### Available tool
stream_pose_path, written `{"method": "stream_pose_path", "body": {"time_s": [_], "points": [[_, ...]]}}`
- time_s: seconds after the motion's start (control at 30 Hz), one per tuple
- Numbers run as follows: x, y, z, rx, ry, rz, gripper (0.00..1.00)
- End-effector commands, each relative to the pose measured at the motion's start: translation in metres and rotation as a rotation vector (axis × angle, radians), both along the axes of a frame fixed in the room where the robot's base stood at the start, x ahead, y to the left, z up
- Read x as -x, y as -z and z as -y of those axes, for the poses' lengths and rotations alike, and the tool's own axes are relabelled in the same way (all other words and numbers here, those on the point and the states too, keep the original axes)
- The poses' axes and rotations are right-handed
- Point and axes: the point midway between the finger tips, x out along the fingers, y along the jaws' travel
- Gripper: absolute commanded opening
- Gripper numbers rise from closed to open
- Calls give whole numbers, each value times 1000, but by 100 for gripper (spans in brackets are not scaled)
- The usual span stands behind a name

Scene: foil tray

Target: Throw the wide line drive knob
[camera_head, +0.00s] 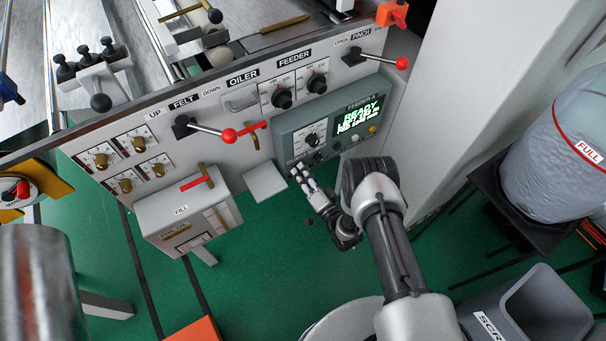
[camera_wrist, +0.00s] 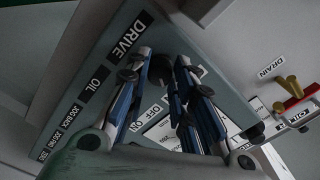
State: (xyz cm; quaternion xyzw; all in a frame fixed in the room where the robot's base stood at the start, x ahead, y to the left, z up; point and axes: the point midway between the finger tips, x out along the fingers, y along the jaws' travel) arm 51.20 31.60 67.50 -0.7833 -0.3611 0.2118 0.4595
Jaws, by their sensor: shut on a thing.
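The grey feeder control panel (camera_head: 283,142) has a lit green screen reading READY (camera_head: 360,113). My gripper (camera_head: 298,172) reaches its lower left corner from below. In the wrist view, my gripper (camera_wrist: 165,63) has its two blue-and-silver fingers on either side of a dark knob (camera_wrist: 160,70) near the DRIVE label (camera_wrist: 127,36). It is shut on this knob, which the fingers partly cover. The knob's exact turn and the writing behind the fingers are hidden. In the head view my gripper covers the knob.
A red-handled lever (camera_head: 210,130) and the grey box marked FILL (camera_head: 160,215) stand left of the panel. A full clear bag (camera_head: 560,150) stands at right. Green floor lies below.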

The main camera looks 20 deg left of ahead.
Motion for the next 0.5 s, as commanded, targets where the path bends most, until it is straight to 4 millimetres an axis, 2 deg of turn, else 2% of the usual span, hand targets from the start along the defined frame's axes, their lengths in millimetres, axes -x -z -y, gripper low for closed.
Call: {"method": "stream_pose_path", "body": {"time_s": [0.33,0.37,0.5], "points": [[0,1,0,-1,0,-3,0],[0,1,0,-1,0,-3,24],[0,0,0,0,0,-2,33]]}}
